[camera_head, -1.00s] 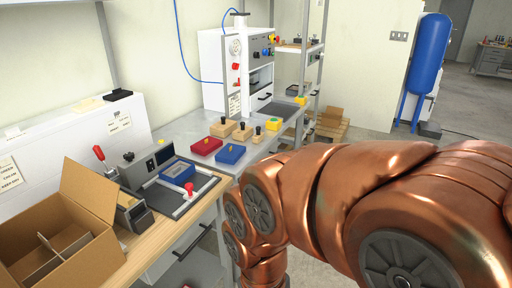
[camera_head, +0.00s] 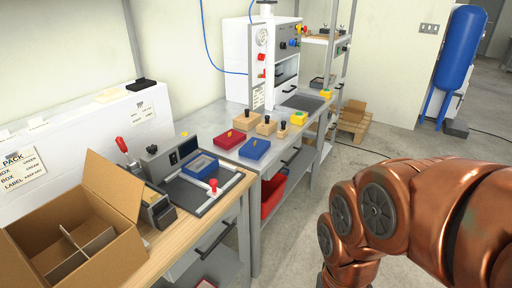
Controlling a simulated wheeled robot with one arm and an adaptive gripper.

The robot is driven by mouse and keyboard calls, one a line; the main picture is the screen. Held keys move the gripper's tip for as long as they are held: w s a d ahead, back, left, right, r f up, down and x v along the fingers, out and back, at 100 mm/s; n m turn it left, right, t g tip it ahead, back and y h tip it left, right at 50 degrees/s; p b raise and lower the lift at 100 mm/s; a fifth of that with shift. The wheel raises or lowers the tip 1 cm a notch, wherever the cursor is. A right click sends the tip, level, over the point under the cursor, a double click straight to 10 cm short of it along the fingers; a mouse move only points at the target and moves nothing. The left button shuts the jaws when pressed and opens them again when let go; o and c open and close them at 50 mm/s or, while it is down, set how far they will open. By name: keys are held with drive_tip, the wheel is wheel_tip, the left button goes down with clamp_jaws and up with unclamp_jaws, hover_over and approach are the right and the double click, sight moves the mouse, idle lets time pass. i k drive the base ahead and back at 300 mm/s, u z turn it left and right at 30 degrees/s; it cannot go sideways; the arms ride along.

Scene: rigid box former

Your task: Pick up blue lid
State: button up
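Two blue pieces show in the head view. One blue piece with a small yellow spot on top (camera_head: 255,149) lies on the grey bench, right beside a similar red piece (camera_head: 229,139). The other is a blue box-like piece (camera_head: 199,167) with a paler top or inside, on the dark mat of the wooden bench. I cannot tell for sure which is the lid. My copper arm fills the lower right, apart from both benches. My gripper is outside the picture.
An open cardboard box (camera_head: 75,235) with dividers stands at the front left. Wooden blocks with dark knobs (camera_head: 266,127) sit behind the blue piece. A red bin (camera_head: 273,194) is under the grey bench. Floor between bench and arm is clear.

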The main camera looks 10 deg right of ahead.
sight(254, 149)
drive_tip(key=z, duration=0.6)
drive_tip(key=i, duration=1.25)
drive_tip(key=u, duration=2.7)
